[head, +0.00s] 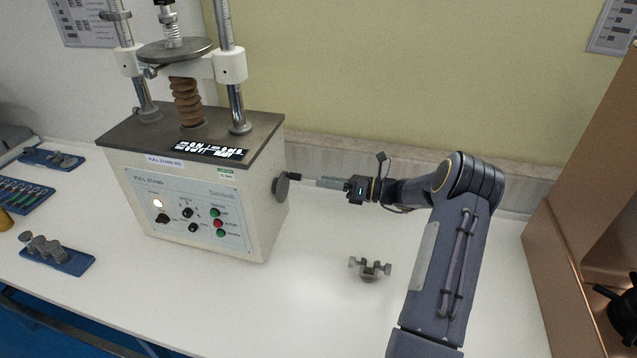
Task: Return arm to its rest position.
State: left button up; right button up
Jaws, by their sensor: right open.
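My right arm (440,270) comes in from the lower right and bends at the elbow towards the left. My right gripper (322,182) points left at the side of the pull stand tester (200,185). It is open, and its fingertips are close to the small black handle of the round side crank (281,187). I cannot tell whether they touch the handle. My left gripper is not in view.
A small metal clamp (370,269) lies on the white table (300,310), below my right forearm. Blue trays (75,262) with metal fixtures lie at the left. A brown cabinet (570,260) stands at the right. The wall is close behind.

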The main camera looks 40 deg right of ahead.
dwell(0.7)
jog(key=s+a+r+n+g+h, duration=0.1)
jog(key=s+a+r+n+g, duration=0.35)
jog(key=s+a+n, duration=0.35)
jog(key=s+a+r+n+g, duration=0.35)
jog(key=a+r+n, duration=0.3)
jog(key=a, duration=0.35)
jog(key=s+a+f+n+h, duration=0.2)
jog(key=s+a+n+h, duration=0.1)
jog(key=s+n, duration=0.6)
jog(key=s+a+f+n+h, duration=0.2)
jog(key=s+a+n+h, duration=0.1)
jog(key=s+n, duration=0.5)
jog(key=s, duration=0.3)
jog(key=shift+s+f+n+h, duration=0.3)
jog(key=shift+s+n+h, duration=0.05)
jog(key=shift+h, duration=0.05)
